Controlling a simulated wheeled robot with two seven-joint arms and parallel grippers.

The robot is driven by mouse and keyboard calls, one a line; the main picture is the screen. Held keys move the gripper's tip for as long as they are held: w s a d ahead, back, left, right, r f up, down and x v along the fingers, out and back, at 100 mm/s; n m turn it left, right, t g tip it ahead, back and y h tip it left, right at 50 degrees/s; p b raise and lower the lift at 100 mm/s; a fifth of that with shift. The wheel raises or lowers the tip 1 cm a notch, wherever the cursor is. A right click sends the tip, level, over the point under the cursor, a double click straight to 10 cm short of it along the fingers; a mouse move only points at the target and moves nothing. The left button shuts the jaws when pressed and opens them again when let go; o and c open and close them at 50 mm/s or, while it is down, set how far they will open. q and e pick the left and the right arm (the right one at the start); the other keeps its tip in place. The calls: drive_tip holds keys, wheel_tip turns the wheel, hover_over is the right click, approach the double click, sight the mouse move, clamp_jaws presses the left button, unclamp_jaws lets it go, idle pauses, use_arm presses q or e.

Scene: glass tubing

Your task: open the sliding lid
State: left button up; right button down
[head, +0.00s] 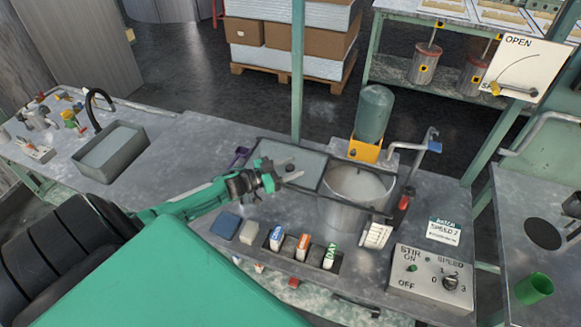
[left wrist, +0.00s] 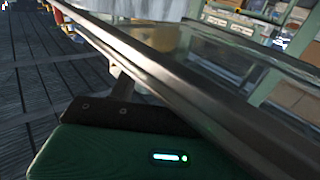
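The sliding lid (head: 308,165) looks like a grey, see-through panel in a dark frame, lying left of a round metal pot (head: 345,213). The frame's dark rails run on to the right around the pot's top. The pot's mouth shows pale grey; I cannot tell whether any clear panel covers part of it. My left gripper (head: 292,170) is over the panel's front part, its two fingers apart with nothing seen between them. In the left wrist view a dark rail (left wrist: 190,85) crosses close in front of the gripper; contact is unclear. My right gripper is not in view.
A green tank on a yellow bracket (head: 365,150) stands behind the pot. A tap (head: 425,145) and red-handled part are at its right.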

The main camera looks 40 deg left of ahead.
use_arm(q)
drive_tip(key=shift+s+a, duration=0.25)
drive_tip(key=shift+s, duration=0.2)
drive_tip(key=b+v, duration=0.2)
drive_tip(key=v, duration=1)
drive_tip(key=shift+s+a+b, duration=0.2)
drive_tip(key=shift+s+b, duration=0.1)
drive_tip(key=shift+b, duration=0.1)
drive_tip(key=shift+d, duration=0.1)
